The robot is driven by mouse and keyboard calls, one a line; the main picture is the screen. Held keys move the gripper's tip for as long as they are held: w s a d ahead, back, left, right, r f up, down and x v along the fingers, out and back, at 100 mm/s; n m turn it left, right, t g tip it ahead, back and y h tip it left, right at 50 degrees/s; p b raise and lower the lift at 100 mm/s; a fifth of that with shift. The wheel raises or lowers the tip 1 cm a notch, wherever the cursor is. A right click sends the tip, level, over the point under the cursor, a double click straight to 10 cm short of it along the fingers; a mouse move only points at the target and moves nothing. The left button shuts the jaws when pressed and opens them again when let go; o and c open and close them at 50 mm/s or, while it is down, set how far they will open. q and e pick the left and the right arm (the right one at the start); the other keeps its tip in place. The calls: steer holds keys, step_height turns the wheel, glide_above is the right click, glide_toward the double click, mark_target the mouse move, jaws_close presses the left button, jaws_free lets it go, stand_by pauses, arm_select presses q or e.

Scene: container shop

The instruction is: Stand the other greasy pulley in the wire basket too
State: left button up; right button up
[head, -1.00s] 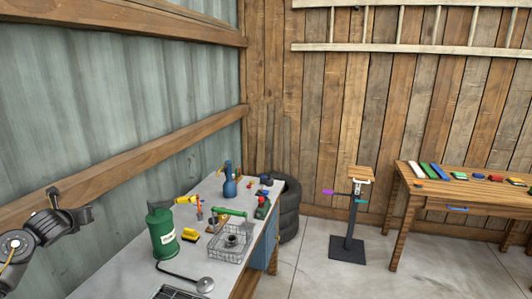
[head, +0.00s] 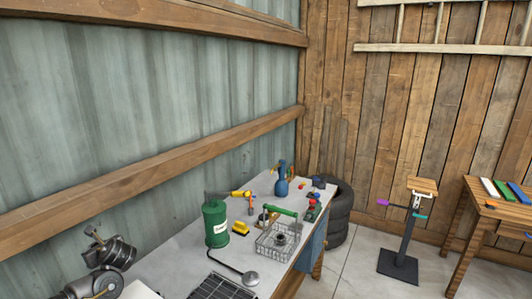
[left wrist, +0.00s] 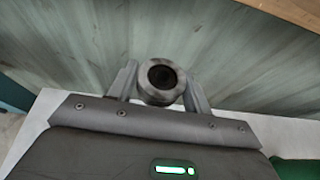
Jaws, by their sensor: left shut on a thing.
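My left gripper (head: 95,234) is over the left part of the workbench, well left of the wire basket. In the left wrist view its two fingers (left wrist: 163,88) are shut on a round grey metal pulley (left wrist: 161,82) with a dark bore. The pulley is hard to make out in the head view. The wire basket (head: 267,252) stands on the bench and has a green handle (head: 281,210). Another dark pulley (head: 281,238) is inside the basket. My right gripper is in neither view.
A green canister (head: 215,225) stands between my left gripper and the basket. A yellow brush (head: 240,228), a ladle-like tool (head: 250,278) and a dark rack (head: 220,288) lie nearby. A blue bottle (head: 282,183) is behind. The corrugated wall (head: 100,120) borders the bench.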

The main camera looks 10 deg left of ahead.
arm_select(q)
steer(key=shift+s+d, duration=0.1)
steer(key=shift+s, duration=0.1)
steer(key=w+d+r+m+t+h, duration=0.1)
steer(key=w+d+r+m+t, duration=0.15)
steer(key=d, duration=0.45)
steer(key=w+d+r+m+t+h, duration=0.2)
steer(key=w+d+r, duration=0.15)
steer(key=d, duration=0.35)
steer(key=w+d+r+m+t+h, duration=0.1)
steer(key=w+d+r+m+t, duration=0.1)
steer(key=d+r, duration=0.35)
steer(key=s+d+r+m+t+h, duration=0.1)
steer(key=s+d+r+m+h, duration=0.2)
steer(key=d, duration=1)
steer(key=s+d+r+m+t+h+b, duration=0.1)
steer(key=s+d+m+h, duration=0.3)
steer(key=d, duration=0.9)
steer(key=shift+s+r+m+t+h, duration=0.2)
steer(key=shift+r+m+t+h, duration=0.15)
steer(key=shift+r+h, duration=0.5)
step_height(320, 180, down, 11)
steer(key=s+b, duration=0.1)
steer(key=b, duration=0.4)
steer(key=shift+s+r, duration=0.2)
steer(key=shift+s, duration=0.05)
